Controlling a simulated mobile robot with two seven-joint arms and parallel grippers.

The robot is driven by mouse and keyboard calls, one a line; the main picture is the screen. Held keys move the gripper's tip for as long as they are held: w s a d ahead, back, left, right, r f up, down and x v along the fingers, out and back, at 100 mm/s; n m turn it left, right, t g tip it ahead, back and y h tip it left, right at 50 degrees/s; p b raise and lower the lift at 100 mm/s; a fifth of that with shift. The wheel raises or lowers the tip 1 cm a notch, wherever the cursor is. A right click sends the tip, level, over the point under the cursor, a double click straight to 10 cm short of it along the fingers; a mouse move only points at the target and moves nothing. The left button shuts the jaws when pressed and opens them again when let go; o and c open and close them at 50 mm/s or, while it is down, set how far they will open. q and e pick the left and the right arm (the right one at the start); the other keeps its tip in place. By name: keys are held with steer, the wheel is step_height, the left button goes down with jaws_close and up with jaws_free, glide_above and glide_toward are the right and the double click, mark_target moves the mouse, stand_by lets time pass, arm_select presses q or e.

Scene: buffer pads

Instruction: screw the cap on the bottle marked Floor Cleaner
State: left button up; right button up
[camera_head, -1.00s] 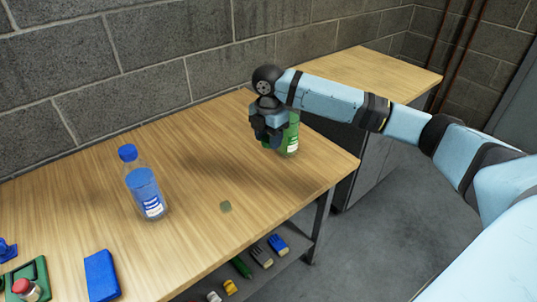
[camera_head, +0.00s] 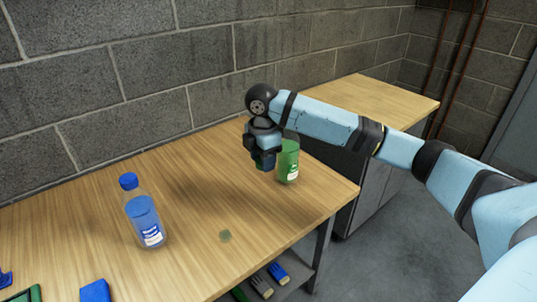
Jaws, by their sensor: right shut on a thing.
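A green bottle (camera_head: 289,165) with a white label stands upright toward the back right of the table. Its top is partly hidden by my right arm. A blue bottle (camera_head: 145,222) with a blue cap (camera_head: 128,181) on it stands upright further left. Both labels are too small to read. My right gripper (camera_head: 264,164) points down just left of the green bottle. It is shut on a small green thing (camera_head: 262,160), mostly hidden by the fingers, perhaps a cap. My left gripper is not in view.
A flat grey-green round patch (camera_head: 226,236) lies on the wooden table (camera_head: 185,265) near its front edge. A blue block (camera_head: 95,291) lies at the lower left. Brushes (camera_head: 277,273) are on a shelf below. A block wall stands behind; the table's middle is clear.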

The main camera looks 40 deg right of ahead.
steer(key=a+f+m, duration=0.4)
steer(key=a+m, duration=0.6)
steer(key=m, duration=0.7)
steer(key=shift+s+a+m, duration=0.3)
steer(key=shift+s+a, duration=0.1)
steer(key=shift+s, duration=0.05)
steer(key=shift+d, duration=0.1)
